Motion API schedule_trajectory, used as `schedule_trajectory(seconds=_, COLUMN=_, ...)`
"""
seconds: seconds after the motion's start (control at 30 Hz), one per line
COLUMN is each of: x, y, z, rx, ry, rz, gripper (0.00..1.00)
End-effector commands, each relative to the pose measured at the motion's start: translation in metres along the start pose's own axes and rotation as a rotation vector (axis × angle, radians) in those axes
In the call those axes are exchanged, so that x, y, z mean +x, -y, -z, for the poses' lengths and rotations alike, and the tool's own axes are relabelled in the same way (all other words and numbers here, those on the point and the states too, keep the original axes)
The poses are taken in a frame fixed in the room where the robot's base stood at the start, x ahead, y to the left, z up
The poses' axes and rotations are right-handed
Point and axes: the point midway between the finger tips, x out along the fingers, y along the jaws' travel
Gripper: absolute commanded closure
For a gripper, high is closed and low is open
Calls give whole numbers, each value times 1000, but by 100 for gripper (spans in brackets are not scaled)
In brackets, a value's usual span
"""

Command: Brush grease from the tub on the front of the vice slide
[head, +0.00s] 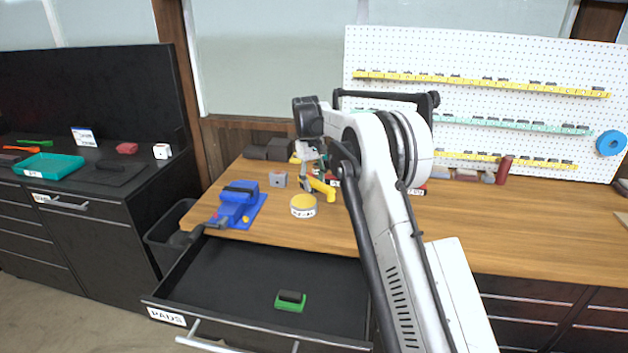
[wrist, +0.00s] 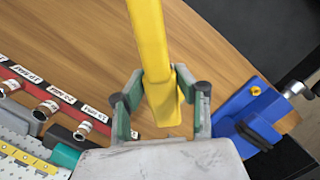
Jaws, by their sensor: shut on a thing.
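My gripper (head: 314,172) is shut on a long yellow handle (wrist: 149,38), which fits a brush, though no bristles show. In the head view the yellow handle (head: 322,187) slants down to the right, above the bench. A round tub (head: 303,209) with a yellow-orange top and white label stands upright just below and left of it. The blue vice (head: 236,206) sits on the bench left of the tub, near the front edge. In the wrist view the vice (wrist: 250,113) is at the right, apart from my gripper (wrist: 160,76). The tub is not visible there.
An open black drawer (head: 250,283) with a green-and-black pad (head: 291,300) juts out below the bench (head: 275,235). A grey cube (head: 278,179) stands behind the vice. A red label strip (wrist: 60,92) with metal sockets lies left in the wrist view. The pegboard (head: 480,65) stands behind.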

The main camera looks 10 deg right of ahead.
Motion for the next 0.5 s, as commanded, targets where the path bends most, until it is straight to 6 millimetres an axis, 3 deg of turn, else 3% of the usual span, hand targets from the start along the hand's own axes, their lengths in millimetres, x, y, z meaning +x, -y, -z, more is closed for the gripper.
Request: schedule_trajectory(seconds=0.5, x=46, y=0, z=8, rx=1, ry=-1, rz=0, gripper=91)
